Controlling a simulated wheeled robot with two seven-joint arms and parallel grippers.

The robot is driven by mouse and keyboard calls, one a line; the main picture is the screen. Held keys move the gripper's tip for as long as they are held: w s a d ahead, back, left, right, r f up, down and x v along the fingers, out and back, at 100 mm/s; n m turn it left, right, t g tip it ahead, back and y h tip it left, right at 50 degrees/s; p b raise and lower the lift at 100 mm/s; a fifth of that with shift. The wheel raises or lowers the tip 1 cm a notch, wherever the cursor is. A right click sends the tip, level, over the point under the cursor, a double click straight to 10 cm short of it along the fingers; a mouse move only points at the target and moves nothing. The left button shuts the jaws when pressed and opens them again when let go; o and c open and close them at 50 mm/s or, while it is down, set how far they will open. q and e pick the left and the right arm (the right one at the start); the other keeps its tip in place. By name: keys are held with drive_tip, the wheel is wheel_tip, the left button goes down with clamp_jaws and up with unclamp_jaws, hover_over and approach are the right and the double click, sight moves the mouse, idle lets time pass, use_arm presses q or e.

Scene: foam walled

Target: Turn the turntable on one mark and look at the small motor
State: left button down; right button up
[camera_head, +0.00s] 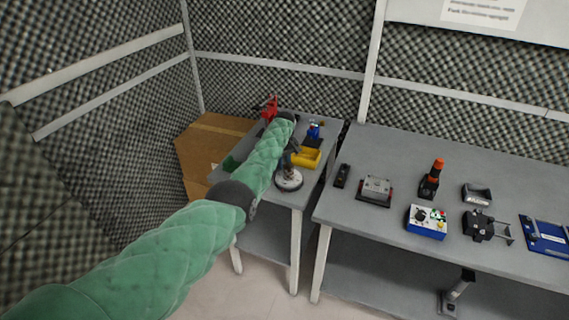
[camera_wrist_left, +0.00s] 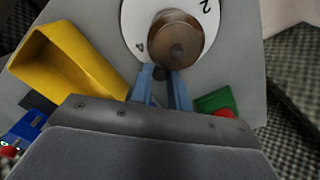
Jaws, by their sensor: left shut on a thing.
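The turntable is a round white disc (camera_wrist_left: 138,12) with dark numerals on it; a "2" and a "4" can be read in the left wrist view. It also shows on the small left table in the head view (camera_head: 289,183). A brown, copper-like cylinder (camera_wrist_left: 176,40), which looks like the small motor, stands on the disc. My left gripper (camera_wrist_left: 161,76) has its two blue fingers around a small dark peg at the disc's near edge, partly hidden by the fingers. In the head view my green-sleeved left arm hides part of the table. My right gripper is not in view.
A yellow bin (camera_wrist_left: 70,65) stands beside the turntable. Red, blue and green items lie around the small table. A larger grey bench (camera_head: 385,238) at right carries a blue control box (camera_head: 427,222), an orange-topped device (camera_head: 433,178) and fixtures. Foam walls stand close behind and left.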

use_arm(q)
drive_tip(key=shift+w+r, duration=0.15)
drive_tip(key=shift+r, duration=0.05)
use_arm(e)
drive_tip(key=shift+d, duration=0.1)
use_arm(q)
drive_tip(key=c, duration=1.4)
unclamp_jaws()
drive_tip(key=shift+o, duration=0.3)
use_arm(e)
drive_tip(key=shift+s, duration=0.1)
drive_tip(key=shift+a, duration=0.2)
